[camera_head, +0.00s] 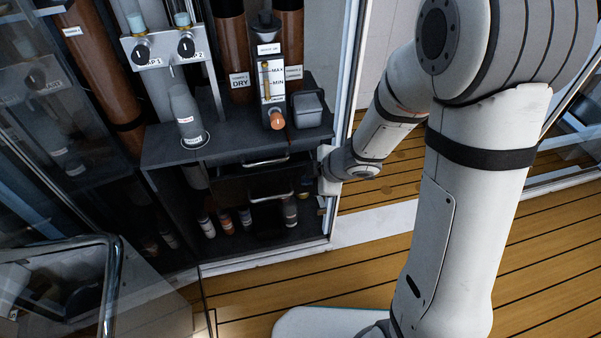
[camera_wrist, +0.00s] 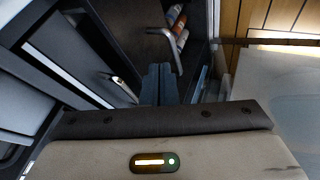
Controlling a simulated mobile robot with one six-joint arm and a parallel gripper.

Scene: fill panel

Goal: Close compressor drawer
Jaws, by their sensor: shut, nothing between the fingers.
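Two dark drawers sit under the shelf of the cabinet in the head view. The upper one has a silver handle (camera_head: 268,160). The lower drawer (camera_head: 240,186) has its own handle (camera_head: 268,198) and seems to stand out somewhat; how far is hard to tell. Neither is readably labelled as the compressor drawer. My gripper (camera_head: 314,181) is at the right side of the drawers, partly hidden by its own body. In the wrist view, the dark fingers (camera_wrist: 159,84) are together and empty, close to a silver handle (camera_wrist: 168,40). Contact cannot be told. A second handle (camera_wrist: 124,86) lies left.
Several small bottles (camera_head: 227,222) stand below the drawers; they also show in the wrist view (camera_wrist: 178,25). A grey bottle (camera_head: 184,112) and a gauge (camera_head: 271,88) stand on the shelf. The cabinet frame (camera_head: 346,70) rises close beside my arm. Wooden floor (camera_head: 540,250) is open at right.

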